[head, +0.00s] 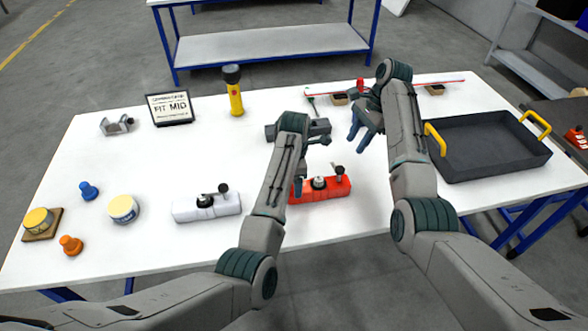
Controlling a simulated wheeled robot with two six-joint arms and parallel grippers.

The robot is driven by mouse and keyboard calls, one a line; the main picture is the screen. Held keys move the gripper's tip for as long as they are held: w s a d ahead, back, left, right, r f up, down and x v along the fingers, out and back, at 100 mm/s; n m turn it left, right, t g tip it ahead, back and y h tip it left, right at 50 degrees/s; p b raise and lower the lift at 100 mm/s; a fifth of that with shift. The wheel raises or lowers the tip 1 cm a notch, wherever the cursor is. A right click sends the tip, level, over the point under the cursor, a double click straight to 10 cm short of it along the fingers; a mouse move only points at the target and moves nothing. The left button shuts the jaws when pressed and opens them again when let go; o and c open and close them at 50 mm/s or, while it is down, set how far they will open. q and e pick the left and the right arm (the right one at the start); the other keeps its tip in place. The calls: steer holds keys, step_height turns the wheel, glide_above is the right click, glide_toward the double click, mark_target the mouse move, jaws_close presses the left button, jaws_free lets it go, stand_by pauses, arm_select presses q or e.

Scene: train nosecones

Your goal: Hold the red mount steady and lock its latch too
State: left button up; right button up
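The red mount (333,189) lies on the white table, partly hidden behind my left forearm. It has a dark round knob (319,183) and a small dark latch lever (338,169) on top, at its right end. I cannot tell whether the latch is locked.
A dark tray (487,170) with yellow handles fills the right side. A yellow flashlight (236,100) and a FIT MID sign (170,107) stand at the back.

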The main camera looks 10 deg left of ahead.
arm_select(q)
step_height(320, 180, down, 6)
steer(key=shift+f, duration=0.25)
